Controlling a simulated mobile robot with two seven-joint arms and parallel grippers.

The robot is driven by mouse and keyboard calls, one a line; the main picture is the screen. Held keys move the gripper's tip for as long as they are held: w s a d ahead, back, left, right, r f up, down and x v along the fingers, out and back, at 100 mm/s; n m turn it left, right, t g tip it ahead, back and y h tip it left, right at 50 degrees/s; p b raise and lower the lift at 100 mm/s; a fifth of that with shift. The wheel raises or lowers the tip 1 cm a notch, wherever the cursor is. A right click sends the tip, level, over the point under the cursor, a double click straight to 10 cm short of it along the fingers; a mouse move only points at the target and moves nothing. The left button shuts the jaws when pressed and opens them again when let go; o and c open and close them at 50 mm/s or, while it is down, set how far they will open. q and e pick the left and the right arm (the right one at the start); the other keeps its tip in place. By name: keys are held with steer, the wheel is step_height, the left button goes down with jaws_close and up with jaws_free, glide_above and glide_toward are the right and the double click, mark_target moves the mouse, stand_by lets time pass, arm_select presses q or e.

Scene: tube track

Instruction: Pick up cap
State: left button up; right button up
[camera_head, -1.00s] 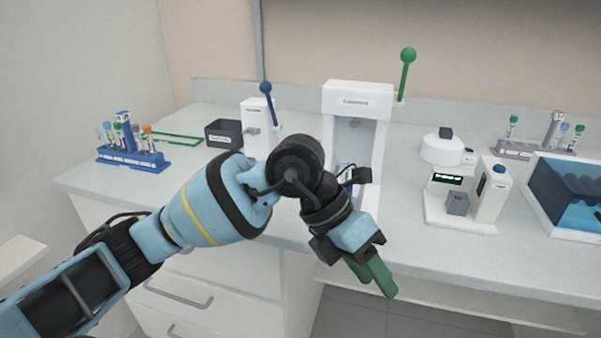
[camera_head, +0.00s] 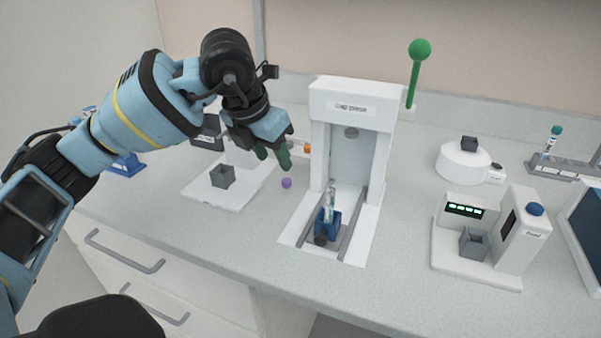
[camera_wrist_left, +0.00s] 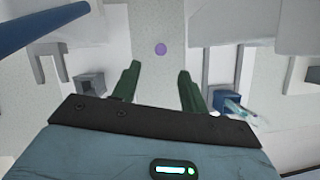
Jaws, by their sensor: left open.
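The cap is a small purple disc (camera_head: 286,183) lying on the bench between two white stations. It also shows in the left wrist view as a purple disc (camera_wrist_left: 160,48), ahead of my fingertips and roughly centred between them. My left gripper (camera_head: 273,158) has green fingers and hangs above the bench, a little up and left of the cap in the head view. In the left wrist view the left gripper (camera_wrist_left: 158,75) is open with nothing between its fingers. My right gripper is not in view.
A white press-like machine (camera_head: 353,92) with a green lever stands right of the cap, with a tube in a blue holder (camera_head: 327,222) at its base. Left is a white station with a grey cup (camera_head: 222,177). Another white device (camera_head: 474,265) stands further right.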

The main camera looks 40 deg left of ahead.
mark_target(285, 181)
arm_select(q)
steer(key=shift+s+f, duration=0.2)
steer(key=shift+f, duration=0.05)
steer(key=shift+x, duration=0.85)
steer(key=shift+w+f, duration=0.15)
steer(key=shift+w, duration=0.05)
steer(key=shift+w+f, duration=0.1)
steer(key=shift+f, duration=0.1)
steer(key=shift+x, duration=2.3)
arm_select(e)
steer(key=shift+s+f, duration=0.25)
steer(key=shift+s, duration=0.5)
arm_select(q)
steer(key=shift+w+d, duration=0.1)
steer(key=shift+w, duration=0.05)
steer(key=c, duration=0.8)
